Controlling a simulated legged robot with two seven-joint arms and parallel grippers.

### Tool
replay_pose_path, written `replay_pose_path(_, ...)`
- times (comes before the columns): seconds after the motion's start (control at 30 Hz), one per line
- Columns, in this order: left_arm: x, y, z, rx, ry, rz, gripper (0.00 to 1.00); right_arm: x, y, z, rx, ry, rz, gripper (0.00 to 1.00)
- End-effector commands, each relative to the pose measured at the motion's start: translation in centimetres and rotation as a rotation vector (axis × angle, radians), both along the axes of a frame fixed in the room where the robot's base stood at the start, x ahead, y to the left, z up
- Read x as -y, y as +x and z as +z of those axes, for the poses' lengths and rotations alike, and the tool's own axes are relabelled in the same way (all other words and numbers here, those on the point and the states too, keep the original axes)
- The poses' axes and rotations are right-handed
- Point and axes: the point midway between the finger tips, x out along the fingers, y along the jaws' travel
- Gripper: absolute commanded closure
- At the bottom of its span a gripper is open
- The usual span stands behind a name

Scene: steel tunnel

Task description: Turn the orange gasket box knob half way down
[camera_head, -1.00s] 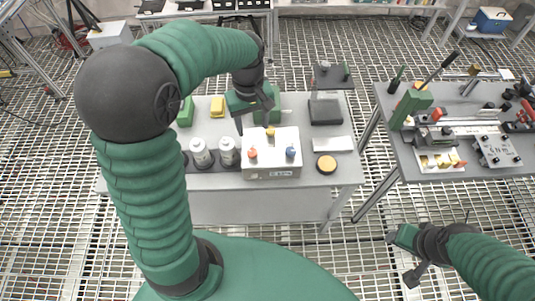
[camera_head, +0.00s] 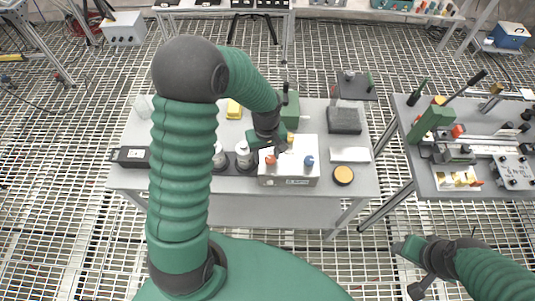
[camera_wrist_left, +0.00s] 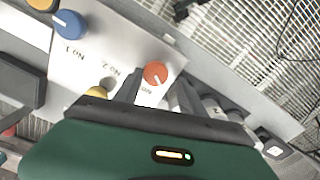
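The gasket box (camera_head: 290,181) is a white box on the table. It bears an orange knob (camera_head: 271,160) at left and a blue knob (camera_head: 309,160) at right. In the left wrist view the orange knob (camera_wrist_left: 155,73) sits just past the fingers, near the gap between them, and the blue knob (camera_wrist_left: 69,25) is at upper left. A yellow knob (camera_wrist_left: 97,92) is partly hidden by my gripper. My left gripper (camera_head: 275,148) is over the box, behind the orange knob, with its fingers apart; contact cannot be told. My right gripper (camera_head: 408,268) is open and empty, off the tables.
Two white bottles (camera_head: 243,155) stand just left of the box. A yellow-topped round puck (camera_head: 343,175) and a pale flat block (camera_head: 350,155) lie right of it. A dark stand (camera_head: 345,120) is behind. A second table (camera_head: 450,187) with tools stands at right.

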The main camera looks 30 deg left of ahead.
Motion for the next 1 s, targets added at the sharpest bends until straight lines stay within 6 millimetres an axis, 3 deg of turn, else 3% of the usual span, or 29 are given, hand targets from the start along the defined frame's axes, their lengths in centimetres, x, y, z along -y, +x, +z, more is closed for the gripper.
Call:
replay_pose_path(0.03, 0.22, -0.04, 0.07, -0.002, 0.003, -0.002, 0.62, 0.00, 0.00, 0.00, 0.000, 0.000, 0.000, 0.46)
replay_pose_path(0.33, 0.70, -0.24, 0.26, -0.003, 0.005, -0.005, 1.00, 0.05, 0.01, 0.02, 0.000, 0.000, -0.001, 0.46)
replay_pose_path(1.0, 0.35, 0.08, 0.42, 0.006, 0.003, -0.008, 1.00, 0.03, 0.00, 0.11, 0.000, 0.000, -0.001, 0.46)
